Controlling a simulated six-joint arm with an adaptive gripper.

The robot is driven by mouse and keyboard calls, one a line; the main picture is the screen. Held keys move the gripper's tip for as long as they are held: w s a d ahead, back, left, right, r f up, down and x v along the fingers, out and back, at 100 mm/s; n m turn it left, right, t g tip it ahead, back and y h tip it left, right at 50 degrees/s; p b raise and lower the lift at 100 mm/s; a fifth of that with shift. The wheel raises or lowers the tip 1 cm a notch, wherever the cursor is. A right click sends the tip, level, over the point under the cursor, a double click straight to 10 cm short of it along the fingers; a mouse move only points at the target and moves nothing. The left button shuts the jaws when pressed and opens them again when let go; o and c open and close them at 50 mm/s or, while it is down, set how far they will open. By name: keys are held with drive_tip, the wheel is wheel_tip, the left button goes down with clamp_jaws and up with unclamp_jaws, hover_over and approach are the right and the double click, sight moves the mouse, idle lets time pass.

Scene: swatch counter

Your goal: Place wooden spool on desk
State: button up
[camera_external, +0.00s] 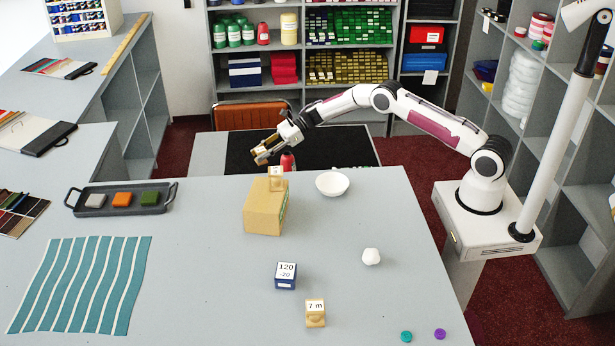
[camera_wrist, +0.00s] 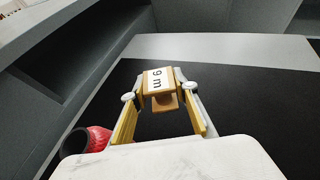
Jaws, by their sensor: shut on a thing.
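My gripper (camera_external: 262,154) is shut on a wooden spool (camera_wrist: 158,84) with a white label reading "9 m". In the wrist view the spool sits between the gold-coloured fingers (camera_wrist: 162,105). In the external view my gripper is in the air near the desk's far edge, above and behind a cardboard box (camera_external: 263,213); the held spool is hard to make out there. Another wooden block-like spool (camera_external: 276,180) with a white label stands on the box. A spool labelled "7 m" (camera_external: 315,315) stands on the grey desk (camera_external: 205,262) near the front.
A red bottle (camera_wrist: 92,139) and black surface lie behind. Bare desk shows left of the box.

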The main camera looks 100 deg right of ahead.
drive_tip(key=shift+f, duration=1.85)
drive_tip(key=shift+f, duration=0.15)
drive_tip(key=o, duration=1.1)
drive_tip(key=shift+r, duration=0.2)
drive_tip(key=shift+s, duration=0.15)
drive_tip(key=shift+v, duration=5.9)
